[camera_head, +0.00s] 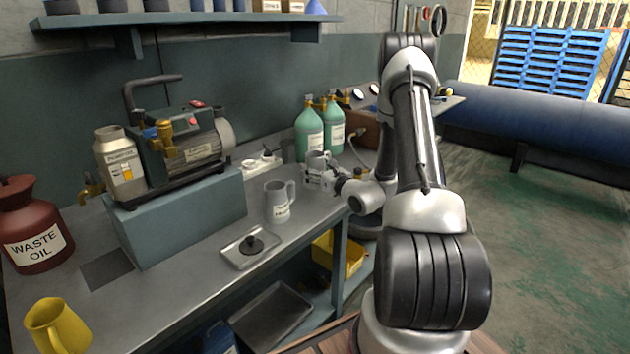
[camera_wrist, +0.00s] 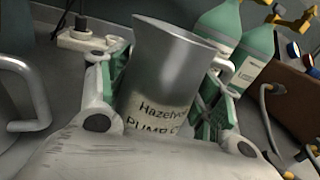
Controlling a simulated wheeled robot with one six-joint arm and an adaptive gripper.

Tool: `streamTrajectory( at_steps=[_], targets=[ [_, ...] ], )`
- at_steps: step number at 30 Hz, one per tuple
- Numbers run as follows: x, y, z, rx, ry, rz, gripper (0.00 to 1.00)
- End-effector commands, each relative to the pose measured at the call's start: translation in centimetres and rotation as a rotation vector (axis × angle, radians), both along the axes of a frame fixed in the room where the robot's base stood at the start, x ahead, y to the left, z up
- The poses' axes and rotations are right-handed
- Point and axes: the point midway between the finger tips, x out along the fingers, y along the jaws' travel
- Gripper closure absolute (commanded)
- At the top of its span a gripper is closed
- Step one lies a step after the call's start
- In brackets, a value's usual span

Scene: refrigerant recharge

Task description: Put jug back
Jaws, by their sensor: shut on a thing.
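A grey metal jug with a cream label (camera_wrist: 168,85) is between the fingers of my gripper (camera_wrist: 165,110). The label reads in part "Hazelve" and "PUMP". In the head view, my gripper (camera_head: 322,180) is shut on this jug (camera_head: 317,158) at the right part of the bench, in front of the green bottles. The jug leans in the wrist view, and its base is hidden, so I cannot tell whether it touches the bench. A second grey jug (camera_head: 278,202) stands upright on the bench to the left; its handle shows in the wrist view (camera_wrist: 38,95).
A metal tray (camera_head: 236,259) with a black cap (camera_head: 251,245) lies on the bench (camera_head: 185,290). A vacuum pump (camera_head: 185,145) sits on a blue-grey block. A dark square (camera_head: 107,270), a waste oil can (camera_head: 32,235) and a yellow jug (camera_head: 57,328) are left. Green bottles (camera_head: 309,133) stand behind.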

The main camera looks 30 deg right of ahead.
Motion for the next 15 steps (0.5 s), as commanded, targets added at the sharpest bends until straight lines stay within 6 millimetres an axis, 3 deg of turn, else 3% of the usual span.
streamTrajectory(
  at_steps=[6, 15],
  targets=[
    [0.0, 0.0, -3.3, 0.002, 0.001, 0.0, 0.71],
    [0.0, 0.0, -3.8, 0.0, -0.001, 0.0, 0.71]
  ],
)
